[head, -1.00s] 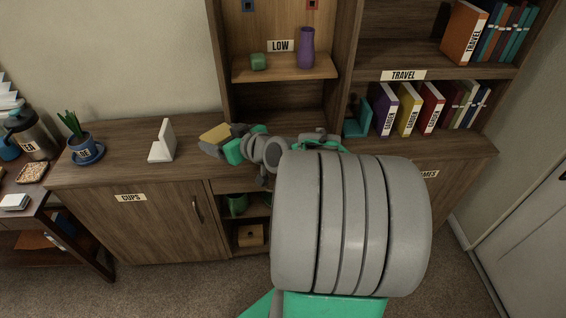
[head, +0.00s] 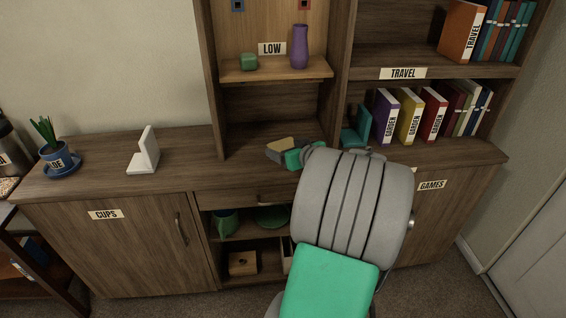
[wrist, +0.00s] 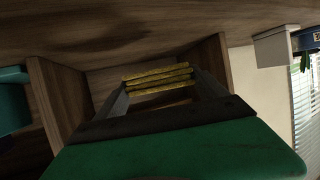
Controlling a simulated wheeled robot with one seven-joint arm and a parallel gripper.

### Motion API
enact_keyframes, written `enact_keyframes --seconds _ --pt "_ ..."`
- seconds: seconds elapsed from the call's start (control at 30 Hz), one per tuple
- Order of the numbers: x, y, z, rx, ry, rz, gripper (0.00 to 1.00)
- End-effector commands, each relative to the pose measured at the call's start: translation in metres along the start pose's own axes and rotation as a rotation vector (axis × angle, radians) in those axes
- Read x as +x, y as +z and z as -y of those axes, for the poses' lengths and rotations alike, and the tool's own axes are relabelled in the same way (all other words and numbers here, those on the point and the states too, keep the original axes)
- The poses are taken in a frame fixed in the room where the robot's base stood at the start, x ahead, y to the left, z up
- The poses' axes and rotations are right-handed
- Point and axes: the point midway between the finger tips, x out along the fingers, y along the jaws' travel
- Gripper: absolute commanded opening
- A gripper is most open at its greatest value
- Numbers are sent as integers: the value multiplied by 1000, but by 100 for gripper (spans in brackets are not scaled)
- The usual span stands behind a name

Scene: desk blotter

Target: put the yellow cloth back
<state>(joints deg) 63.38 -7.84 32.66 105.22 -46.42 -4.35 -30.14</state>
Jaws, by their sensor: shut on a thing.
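The yellow cloth (head: 281,145) is a small folded pad, seen at the end of my arm in the head view. Its stacked yellow layers (wrist: 158,74) show between the two fingers in the wrist view. My gripper (head: 278,152) is shut on the cloth, above the cabinet top in front of the open bay under the LOW shelf. In the wrist view my gripper (wrist: 160,88) has a finger on each side of the cloth. My arm hides part of the counter. I cannot tell whether the cloth touches any surface.
A teal bookend (head: 357,128) and books stand right of the bay. A white bookend (head: 145,155) and a potted plant (head: 54,152) stand left. The counter between (head: 190,150) is clear.

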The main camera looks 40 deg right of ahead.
Motion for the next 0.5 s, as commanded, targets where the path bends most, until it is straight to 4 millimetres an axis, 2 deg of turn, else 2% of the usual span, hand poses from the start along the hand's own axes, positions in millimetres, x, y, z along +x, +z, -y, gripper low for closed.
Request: enact_keyframes --seconds 0.03,0.1,0.27,0.4,0.5 --pt "13 8 -1 0 -2 1 49" --pt "24 12 -2 -2 -1 -1 49" --pt "39 21 -4 -2 0 -1 49" --pt "49 45 -5 0 1 0 49" --pt "50 48 -5 -3 2 -3 49"
